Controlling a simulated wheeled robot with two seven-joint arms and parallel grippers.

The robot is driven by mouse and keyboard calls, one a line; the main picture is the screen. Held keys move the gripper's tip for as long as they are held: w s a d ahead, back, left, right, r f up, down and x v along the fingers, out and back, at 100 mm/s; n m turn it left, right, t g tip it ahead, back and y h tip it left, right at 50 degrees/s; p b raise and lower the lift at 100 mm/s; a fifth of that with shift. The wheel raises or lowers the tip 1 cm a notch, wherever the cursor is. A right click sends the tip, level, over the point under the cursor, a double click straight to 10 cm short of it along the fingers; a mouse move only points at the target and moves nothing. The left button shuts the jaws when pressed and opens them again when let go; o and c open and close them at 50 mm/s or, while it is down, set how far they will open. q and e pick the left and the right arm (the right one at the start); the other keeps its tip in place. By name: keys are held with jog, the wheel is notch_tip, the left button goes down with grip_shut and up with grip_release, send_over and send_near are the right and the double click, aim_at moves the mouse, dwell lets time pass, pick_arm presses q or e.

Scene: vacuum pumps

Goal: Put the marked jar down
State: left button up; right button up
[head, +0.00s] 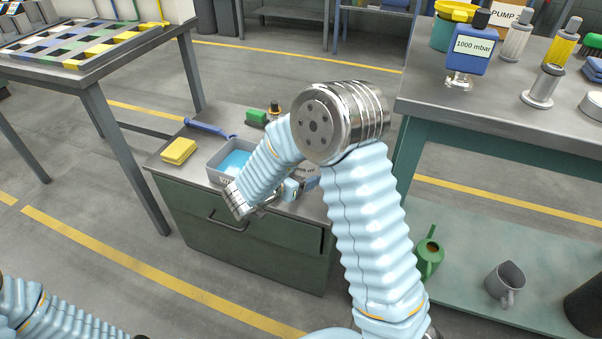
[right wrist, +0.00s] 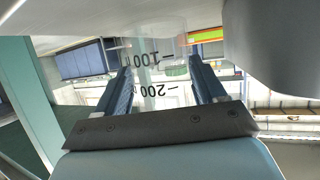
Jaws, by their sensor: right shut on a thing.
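The marked jar (right wrist: 155,78) is clear, with dark graduation marks of 100 and 200, upside down in the right wrist view. It stands between the two blue fingers of my right gripper (right wrist: 160,88), which is shut on it. In the head view my right gripper (head: 291,188) is low over the right part of the green cabinet top (head: 165,160). My arm hides much of it there, and I cannot make out the jar or tell whether it touches the top. My left arm shows at the lower left, its gripper out of view.
A workbench (head: 425,100) with pump parts stands at right. A table (head: 150,42) with a coloured grid is at left.

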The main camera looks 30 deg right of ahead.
jog(key=shift+f, duration=0.25)
jog(key=shift+f, duration=0.25)
dwell(0.3)
jog(key=o, duration=1.7)
jog(key=v, duration=1.3)
jog(key=shift+s+a+r, duration=0.1)
jog(key=shift+s+a, duration=0.1)
jog(key=shift+a, duration=0.15)
grip_shut()
